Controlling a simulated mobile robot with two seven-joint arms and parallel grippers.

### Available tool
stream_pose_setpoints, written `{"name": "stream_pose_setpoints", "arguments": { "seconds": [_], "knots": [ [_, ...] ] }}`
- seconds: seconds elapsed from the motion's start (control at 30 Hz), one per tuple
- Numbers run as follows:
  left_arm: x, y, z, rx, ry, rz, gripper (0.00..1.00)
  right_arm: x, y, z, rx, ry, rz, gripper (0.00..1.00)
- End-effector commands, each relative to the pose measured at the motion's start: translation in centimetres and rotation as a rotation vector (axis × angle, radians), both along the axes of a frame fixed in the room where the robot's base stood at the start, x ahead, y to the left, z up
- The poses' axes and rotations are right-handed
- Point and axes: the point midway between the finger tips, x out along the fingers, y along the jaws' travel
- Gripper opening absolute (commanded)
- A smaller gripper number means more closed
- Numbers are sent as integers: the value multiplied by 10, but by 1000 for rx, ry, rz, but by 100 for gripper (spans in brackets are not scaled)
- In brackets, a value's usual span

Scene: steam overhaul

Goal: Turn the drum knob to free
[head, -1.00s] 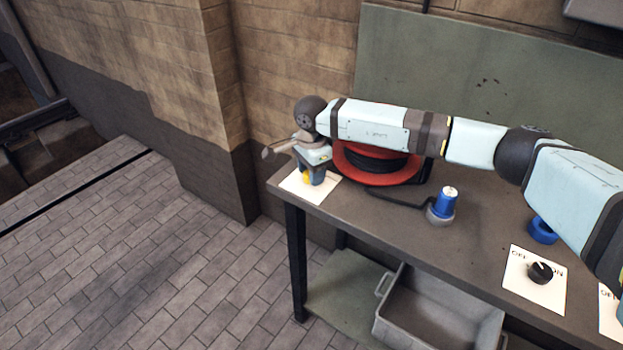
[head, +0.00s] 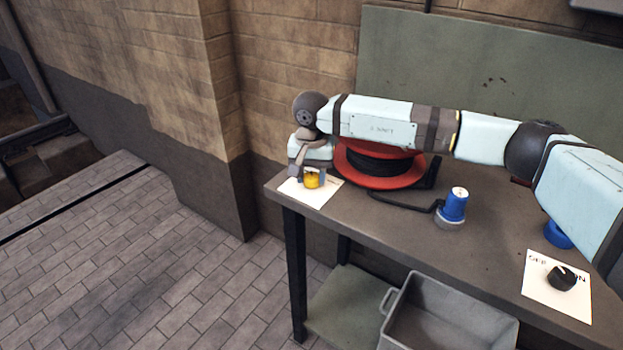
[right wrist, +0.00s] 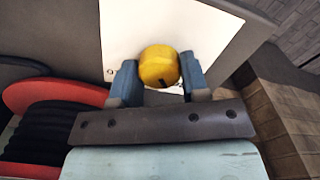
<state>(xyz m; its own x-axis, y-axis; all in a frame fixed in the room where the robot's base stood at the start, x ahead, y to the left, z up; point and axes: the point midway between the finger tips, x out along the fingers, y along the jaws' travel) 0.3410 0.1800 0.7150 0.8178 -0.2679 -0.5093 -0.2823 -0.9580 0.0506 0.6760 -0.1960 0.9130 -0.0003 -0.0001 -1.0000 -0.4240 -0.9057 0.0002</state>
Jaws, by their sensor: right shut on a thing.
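The yellow drum knob (head: 312,180) stands on a white label plate (head: 322,194) at the table's left end. It also shows in the right wrist view (right wrist: 159,66), with a short dark mark on its near lower side. My right gripper (head: 309,177) reaches down over it and is shut on it. In the right wrist view the blue fingers (right wrist: 157,80) sit on the knob's left and right sides. The plate's lettering is mostly hidden or too small to read. My left gripper is not in view.
A red cable drum (head: 378,181) with black cable stands just right of the knob. A blue-capped connector (head: 453,205) stands farther right on the table (head: 400,235). A black knob (head: 562,278) sits on an OFF/ON plate. A grey bin (head: 450,315) is below.

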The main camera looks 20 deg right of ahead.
Motion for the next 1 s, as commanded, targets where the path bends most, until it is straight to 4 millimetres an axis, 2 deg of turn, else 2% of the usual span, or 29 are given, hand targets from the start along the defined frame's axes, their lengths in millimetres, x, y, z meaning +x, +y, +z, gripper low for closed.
{"name": "stream_pose_setpoints", "arguments": {
  "seconds": [0.3, 0.83, 0.87, 0.93, 0.97, 1.0],
  "knots": [
    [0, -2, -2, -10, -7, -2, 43, 1, 0, 1, 1, -1, 113, 18],
    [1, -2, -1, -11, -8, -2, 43, 0, 0, 1, 1, -1, 135, 18],
    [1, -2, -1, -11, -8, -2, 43, 0, 0, 1, 1, -1, 135, 46],
    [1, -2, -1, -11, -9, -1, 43, 0, 0, 1, 1, -1, 135, 62],
    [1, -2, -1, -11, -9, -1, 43, 0, 0, 1, 1, -1, 135, 67],
    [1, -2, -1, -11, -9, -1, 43, 0, 0, 1, 0, -1, 135, 67]
  ]
}}
